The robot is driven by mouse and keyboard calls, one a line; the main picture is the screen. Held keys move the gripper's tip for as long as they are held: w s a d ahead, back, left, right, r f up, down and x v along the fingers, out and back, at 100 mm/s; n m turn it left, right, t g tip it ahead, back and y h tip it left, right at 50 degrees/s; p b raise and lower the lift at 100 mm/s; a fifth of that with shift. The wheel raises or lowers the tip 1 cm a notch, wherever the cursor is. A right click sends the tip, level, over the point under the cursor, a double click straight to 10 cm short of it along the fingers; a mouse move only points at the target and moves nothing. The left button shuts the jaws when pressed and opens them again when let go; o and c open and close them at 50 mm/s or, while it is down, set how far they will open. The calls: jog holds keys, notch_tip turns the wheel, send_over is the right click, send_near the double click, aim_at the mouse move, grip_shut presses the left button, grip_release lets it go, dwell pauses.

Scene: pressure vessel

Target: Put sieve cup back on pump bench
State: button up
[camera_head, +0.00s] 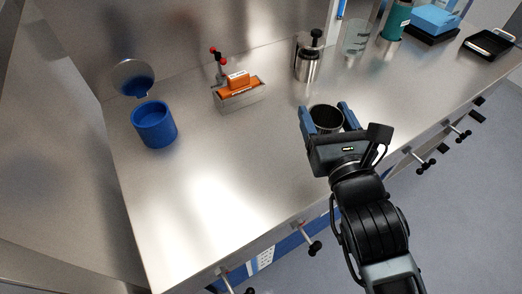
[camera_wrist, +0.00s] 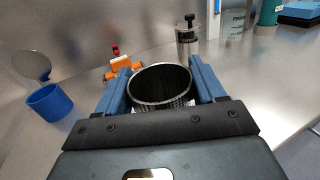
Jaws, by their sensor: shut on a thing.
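The sieve cup (camera_head: 326,117) is a dark metal cup with an open top and a bright rim. My gripper (camera_head: 327,116) is shut on it, with one blue finger on each side. In the wrist view the sieve cup (camera_wrist: 161,87) stands upright between the fingers of my gripper (camera_wrist: 162,90), and its side shows a fine mesh texture. It is over the steel bench (camera_head: 215,185), toward the front edge. I cannot tell whether its base touches the bench; the gripper hides its lower part.
A blue cup (camera_head: 154,125) with a round mirror-like disc (camera_head: 132,77) behind it stands at left. An orange block in a metal tray (camera_head: 239,95) and a steel press pot (camera_head: 308,58) stand at the back. A glass beaker (camera_head: 356,38) is farther right. The bench's front middle is clear.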

jog(key=a+f+b, duration=0.2)
jog(key=a, duration=0.1)
jog(key=a+f+b, duration=0.2)
jog(key=a, duration=0.2)
jog(key=a+f+b, duration=0.1)
jog(key=a+f, duration=0.2)
jog(key=a, duration=0.1)
jog(key=shift+s+b, duration=0.2)
jog(key=shift+b, duration=0.2)
jog(key=shift+a+f+b, duration=0.1)
jog(key=shift+f+b, duration=0.7)
jog(key=shift+f, duration=1.05)
jog(key=shift+f, duration=0.1)
jog(key=o, duration=1.2)
jog(key=shift+c, duration=0.2)
jog(key=b+v, duration=0.1)
jog(key=v, duration=1.1)
